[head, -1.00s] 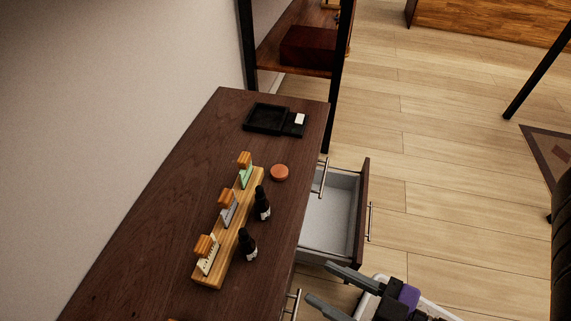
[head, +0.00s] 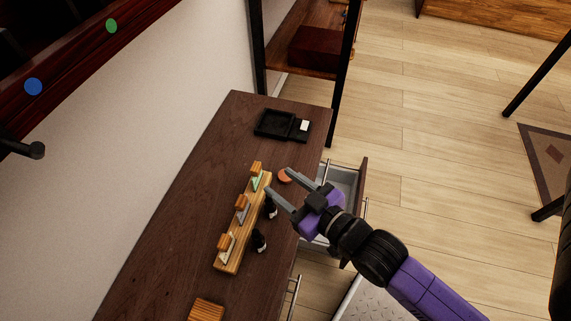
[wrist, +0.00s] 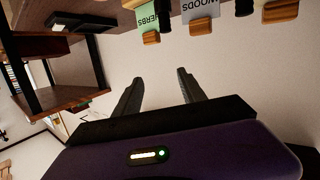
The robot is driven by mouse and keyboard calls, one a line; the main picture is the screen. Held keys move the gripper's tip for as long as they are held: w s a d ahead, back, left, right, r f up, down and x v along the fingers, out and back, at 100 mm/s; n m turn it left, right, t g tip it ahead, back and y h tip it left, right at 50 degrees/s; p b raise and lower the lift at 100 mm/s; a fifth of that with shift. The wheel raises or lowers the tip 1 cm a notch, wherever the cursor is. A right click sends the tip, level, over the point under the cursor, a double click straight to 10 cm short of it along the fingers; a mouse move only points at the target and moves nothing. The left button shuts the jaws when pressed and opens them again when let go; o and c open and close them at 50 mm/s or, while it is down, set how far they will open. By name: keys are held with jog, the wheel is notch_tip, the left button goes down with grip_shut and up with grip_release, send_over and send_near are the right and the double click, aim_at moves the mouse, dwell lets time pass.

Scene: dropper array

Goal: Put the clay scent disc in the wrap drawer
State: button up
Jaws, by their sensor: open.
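The clay scent disc (head: 283,177) is a small round terracotta piece lying on the dark wood cabinet top, to the right of the far end of the bottle rack. One finger of my gripper partly covers it in the head view. My gripper (head: 277,181) is open with nothing between its fingers, and appears above the cabinet's right edge. Its fingers also show empty in the wrist view (wrist: 160,76). An open drawer (head: 347,178) with a pale grey inside juts from the cabinet's right side, partly hidden by my gripper. I cannot read a label on it.
A wooden rack (head: 233,250) holds several label cards, with two dark dropper bottles (head: 259,240) beside it. A black tray (head: 273,123) sits at the cabinet's far end. A dark shelf unit (head: 320,60) stands beyond.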

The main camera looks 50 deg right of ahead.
jog(key=w+d+r+m+g+h+p, duration=0.1)
jog(key=w+d+r+m+g+p, duration=0.15)
jog(key=w+d+p, duration=0.4)
jog(key=m+g+y+p, duration=0.1)
jog(key=g+y+p, duration=0.1)
jog(key=g, duration=0.7)
send_near(285, 176)
jog(key=b+x, duration=0.2)
jog(key=x, duration=0.6)
jog(key=shift+d+f, duration=0.15)
grip_shut()
